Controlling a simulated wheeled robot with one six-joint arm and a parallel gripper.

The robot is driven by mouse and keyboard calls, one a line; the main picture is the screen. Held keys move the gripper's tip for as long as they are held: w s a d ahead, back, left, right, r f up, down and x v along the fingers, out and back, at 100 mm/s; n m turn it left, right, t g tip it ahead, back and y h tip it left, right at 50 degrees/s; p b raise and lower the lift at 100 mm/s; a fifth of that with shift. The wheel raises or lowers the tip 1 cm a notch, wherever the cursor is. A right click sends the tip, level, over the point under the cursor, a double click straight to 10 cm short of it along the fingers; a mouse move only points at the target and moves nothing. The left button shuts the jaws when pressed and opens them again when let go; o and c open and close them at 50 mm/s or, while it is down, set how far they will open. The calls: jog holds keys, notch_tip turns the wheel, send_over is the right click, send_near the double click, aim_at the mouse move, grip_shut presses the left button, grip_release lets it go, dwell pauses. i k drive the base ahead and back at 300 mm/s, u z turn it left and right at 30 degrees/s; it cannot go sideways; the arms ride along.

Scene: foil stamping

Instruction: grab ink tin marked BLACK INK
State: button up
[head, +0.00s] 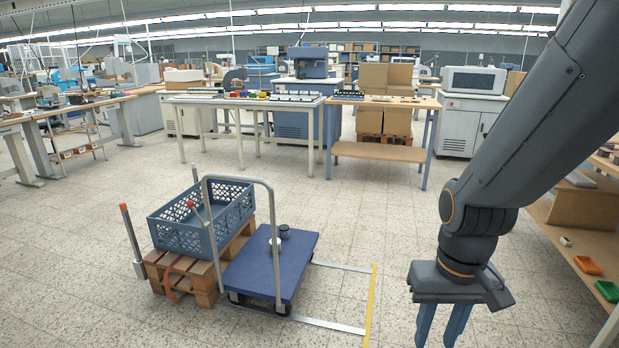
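A small dark round tin (284,231) stands on the blue deck of a platform trolley (300,248), left of the picture's middle. A small pale round item (270,242) sits close to it, partly behind the trolley's handle. Both are too small for any label to be read, so I cannot tell whether either is marked BLACK INK. My gripper (440,334) hangs at the lower right, pointing down, well to the right of the trolley. Its two blue fingers stand apart with floor showing between them. The picture's bottom edge cuts off the fingertips.
A blue-grey crate (204,217) rests on a wooden pallet (182,272) beside the trolley. Yellow tape (371,305) marks the floor between trolley and gripper. A shelf with orange (586,265) and green (608,291) trays stands at right. Workbenches (250,102) line the back; the middle floor is clear.

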aim_at(284, 230)
jog(key=u, duration=0.3)
jog(key=i, duration=1.25)
jog(key=u, duration=0.3)
jog(key=k, duration=0.55)
jog(key=z, duration=1)
jog(key=i, duration=1.4)
jog(key=z, duration=0.45)
jog(key=i, duration=1.3)
jog(key=u, duration=1.4)
jog(key=i, duration=0.95)
jog(key=u, duration=0.9)
